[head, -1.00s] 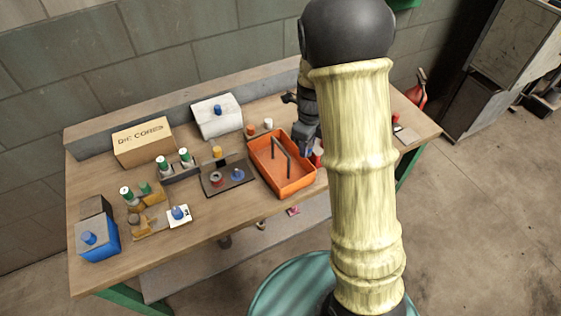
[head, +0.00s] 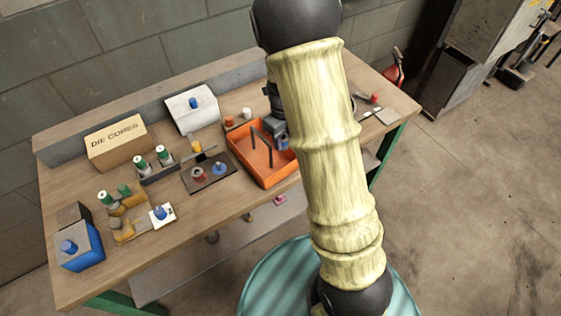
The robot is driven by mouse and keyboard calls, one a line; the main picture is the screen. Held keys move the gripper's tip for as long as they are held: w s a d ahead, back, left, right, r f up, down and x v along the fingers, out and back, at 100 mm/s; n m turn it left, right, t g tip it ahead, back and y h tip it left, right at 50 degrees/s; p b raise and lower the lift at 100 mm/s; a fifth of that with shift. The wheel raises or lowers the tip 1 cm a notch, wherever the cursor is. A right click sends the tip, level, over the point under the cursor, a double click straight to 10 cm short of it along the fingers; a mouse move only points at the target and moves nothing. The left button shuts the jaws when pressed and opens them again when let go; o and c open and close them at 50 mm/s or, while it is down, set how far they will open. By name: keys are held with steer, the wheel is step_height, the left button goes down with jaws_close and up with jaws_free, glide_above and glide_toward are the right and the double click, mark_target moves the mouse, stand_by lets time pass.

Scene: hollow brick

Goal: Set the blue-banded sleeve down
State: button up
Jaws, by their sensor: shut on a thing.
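My gripper (head: 279,134) is at the right side of the orange tray (head: 250,168), partly hidden behind my arm. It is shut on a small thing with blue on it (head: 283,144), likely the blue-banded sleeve. That thing shows at the tray's right inner side. I cannot tell whether it touches the tray. Other blue-topped pieces stand on the dark plate (head: 203,181), on a white card (head: 167,215) and on the blue box (head: 82,248).
A "DIE CORES" carton (head: 117,145), a white holder (head: 193,109) and a rack of green-topped pieces (head: 156,173) stand left of the tray. An orange and a white piece stand behind it. Small red and white items (head: 375,99) lie to the right. The front table strip is mostly clear.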

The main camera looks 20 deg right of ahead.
step_height(320, 180, down, 8)
steer(key=shift+w+r, duration=0.15)
steer(key=shift+r, duration=0.1)
steer(key=shift+f+b, duration=0.3)
steer(key=shift+f, duration=1.9)
steer(key=shift+f, duration=0.1)
steer(key=o, duration=0.8)
steer(key=shift+c, duration=0.2)
